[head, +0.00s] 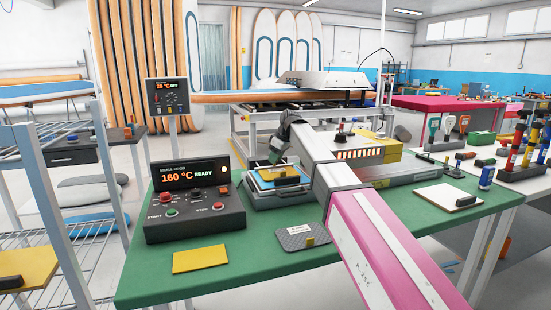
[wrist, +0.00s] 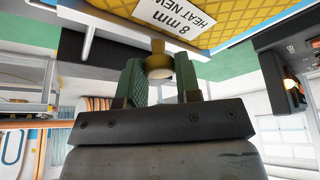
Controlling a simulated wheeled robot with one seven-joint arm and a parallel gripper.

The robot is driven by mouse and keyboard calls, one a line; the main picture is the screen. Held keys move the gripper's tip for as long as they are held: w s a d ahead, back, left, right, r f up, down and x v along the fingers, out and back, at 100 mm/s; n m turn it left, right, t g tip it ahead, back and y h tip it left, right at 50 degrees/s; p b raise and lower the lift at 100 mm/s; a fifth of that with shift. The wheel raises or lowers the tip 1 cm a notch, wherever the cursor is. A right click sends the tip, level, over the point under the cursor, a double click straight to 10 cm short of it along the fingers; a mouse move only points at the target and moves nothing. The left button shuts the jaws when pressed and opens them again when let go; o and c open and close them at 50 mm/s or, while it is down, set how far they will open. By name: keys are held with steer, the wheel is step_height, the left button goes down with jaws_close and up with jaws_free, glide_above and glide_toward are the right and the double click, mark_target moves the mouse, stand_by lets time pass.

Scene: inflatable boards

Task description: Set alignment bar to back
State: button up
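In the wrist view, a pale grey bar (wrist: 100,22), which looks like the alignment bar, crosses the upper left beside a yellow surface. A round brass knob (wrist: 158,66) sits at the bar. In the head view my gripper (head: 276,155) reaches down at the back left of a small press (head: 285,196) with a blue and yellow bed. There the bar and knob are hidden or too small to tell.
A control box (head: 195,208) reading 160 °C READY stands left of the press. A yellow plate (head: 200,259) and a grey patterned plate (head: 297,240) lie in front on the green table (head: 250,275).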

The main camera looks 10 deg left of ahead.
jaws_close()
steer(key=shift+w+a, duration=0.45)
steer(key=shift+w, duration=0.3)
steer(key=shift+w+a, duration=0.45)
steer(key=shift+w, duration=0.25)
steer(key=shift+w+a, duration=0.45)
steer(key=shift+w, duration=0.3)
steer(key=o, duration=0.8)
jaws_free()
steer(key=v, duration=1)
steer(key=shift+r, duration=0.4)
steer(key=shift+s+d, duration=0.1)
steer(key=shift+d, duration=0.05)
